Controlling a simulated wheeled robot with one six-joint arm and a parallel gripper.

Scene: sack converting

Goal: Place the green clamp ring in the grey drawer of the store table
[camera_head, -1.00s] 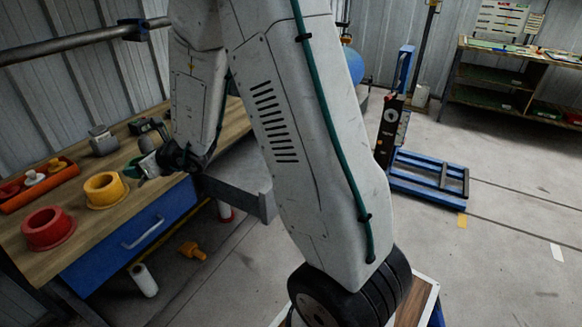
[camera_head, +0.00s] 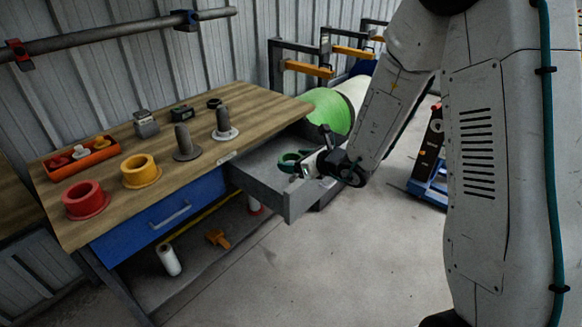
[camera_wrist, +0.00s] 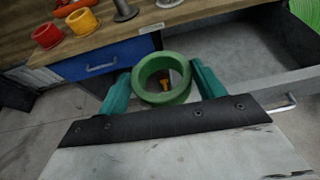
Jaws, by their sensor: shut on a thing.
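The green clamp ring (camera_head: 287,159) is held by my gripper (camera_head: 308,165) near the open grey drawer of the store table. In the wrist view the ring (camera_wrist: 143,82) sits between the two teal fingers of my gripper (camera_wrist: 158,80), its hole facing the camera. The grey drawer (camera_head: 294,206) is pulled out at the table's right end. Its interior (camera_wrist: 235,60) looks empty where visible.
The store table (camera_head: 110,160) bears a red flanged ring (camera_head: 86,200), a yellow one (camera_head: 140,171), an orange tray (camera_head: 83,164) and two grey posted pieces. A blue drawer (camera_head: 165,211) is shut. A green roll (camera_head: 328,110) stands behind the grey drawer. Floor at front right is clear.

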